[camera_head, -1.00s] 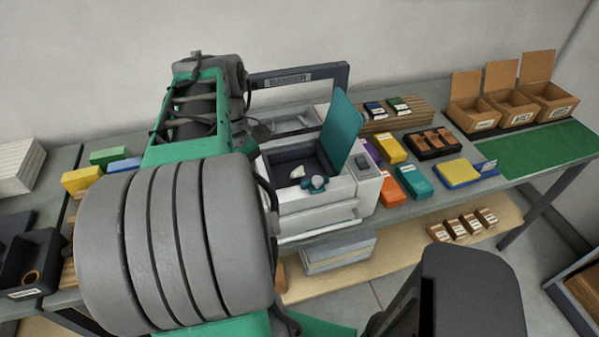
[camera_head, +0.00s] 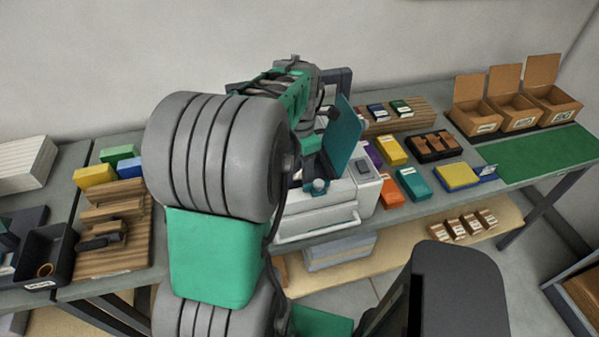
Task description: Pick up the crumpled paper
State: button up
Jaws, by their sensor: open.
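The open printer (camera_head: 318,212) stands on the bench with its teal lid (camera_head: 343,135) raised. The crumpled paper is hidden now; my arm covers most of the printer's dark open compartment. My gripper (camera_head: 318,128) is over the compartment, left of the raised lid. It is open, but my own wrist hides most of it and the fingertips cannot be made out clearly. I cannot tell how far it is from the paper. A teal round knob (camera_head: 319,186) shows at the compartment's front.
Right of the printer lie colored ink boxes, among them an orange box (camera_head: 391,193) and a teal box (camera_head: 414,183). A dark tray (camera_head: 433,155), open cardboard boxes (camera_head: 510,112) and a green mat (camera_head: 540,158) are farther right. A wooden rack (camera_head: 128,262) stands left.

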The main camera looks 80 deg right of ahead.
jog(key=shift+f, duration=0.9)
grip_shut()
